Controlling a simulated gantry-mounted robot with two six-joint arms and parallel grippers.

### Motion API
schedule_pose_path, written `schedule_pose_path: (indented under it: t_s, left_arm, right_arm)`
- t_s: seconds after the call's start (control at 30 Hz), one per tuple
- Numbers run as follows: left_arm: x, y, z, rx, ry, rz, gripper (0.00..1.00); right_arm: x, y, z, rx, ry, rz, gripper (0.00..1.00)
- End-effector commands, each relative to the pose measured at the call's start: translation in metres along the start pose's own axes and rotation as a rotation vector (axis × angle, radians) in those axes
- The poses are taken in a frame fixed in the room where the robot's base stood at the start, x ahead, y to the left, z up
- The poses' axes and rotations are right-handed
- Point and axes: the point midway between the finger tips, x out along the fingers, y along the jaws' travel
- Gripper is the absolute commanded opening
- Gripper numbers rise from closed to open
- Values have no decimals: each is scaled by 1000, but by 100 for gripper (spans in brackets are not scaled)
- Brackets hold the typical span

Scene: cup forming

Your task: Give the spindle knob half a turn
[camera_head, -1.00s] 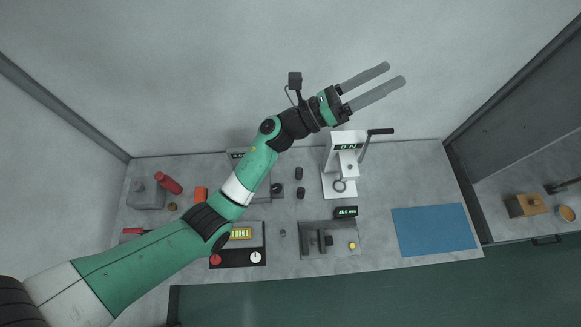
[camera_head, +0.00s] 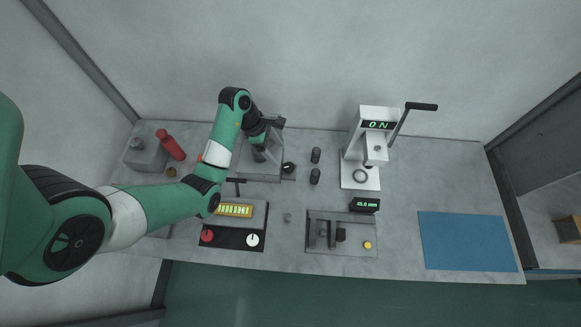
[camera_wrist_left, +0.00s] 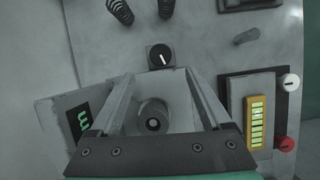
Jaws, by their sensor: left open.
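The spindle unit (camera_head: 270,178) stands at the back of the bench, left of centre. What looks like its knob (camera_head: 288,168) is black and sits at the unit's right side. In the left wrist view this knob (camera_wrist_left: 160,57) has a white pointer line and sits just beyond the fingertips. My left gripper (camera_head: 261,155) points down over the unit, partly hidden by its own wrist. In the left wrist view the gripper (camera_wrist_left: 163,78) is open, with a grey round spindle part (camera_wrist_left: 153,117) with a dark centre seen between the fingers. Nothing is held. My right gripper is out of view.
A white lever press (camera_head: 374,150) reading ON stands to the right. Small dark cylinders (camera_head: 315,155) stand between it and the spindle unit. A control panel (camera_head: 232,238), a grey fixture (camera_head: 345,246) and a blue mat (camera_head: 465,242) lie nearer the front. A red bottle (camera_head: 170,145) is at left.

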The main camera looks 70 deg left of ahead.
Motion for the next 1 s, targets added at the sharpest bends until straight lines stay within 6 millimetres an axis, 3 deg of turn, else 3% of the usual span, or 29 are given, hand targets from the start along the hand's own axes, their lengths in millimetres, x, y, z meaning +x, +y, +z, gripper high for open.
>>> schedule_pose_path:
  t_s: [0.3, 0.43, 0.6, 0.83, 0.87, 1.0]
  left_arm:
    - [72, -2, -2, 2, 1, -5, 81]
    - [95, -1, -1, 2, 1, -3, 81]
    - [107, -1, 0, 3, 0, -2, 81]
    - [107, -1, 1, 3, 0, -1, 81]
    - [107, -1, 1, 3, 0, -1, 79]
    - [107, -1, 0, 3, 0, -1, 54]
  right_arm:
    - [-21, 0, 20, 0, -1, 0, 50]
    - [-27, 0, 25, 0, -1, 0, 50]
    - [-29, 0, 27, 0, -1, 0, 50]
    - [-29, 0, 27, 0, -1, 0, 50]
    - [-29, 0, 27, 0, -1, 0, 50]
    - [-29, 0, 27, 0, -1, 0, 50]
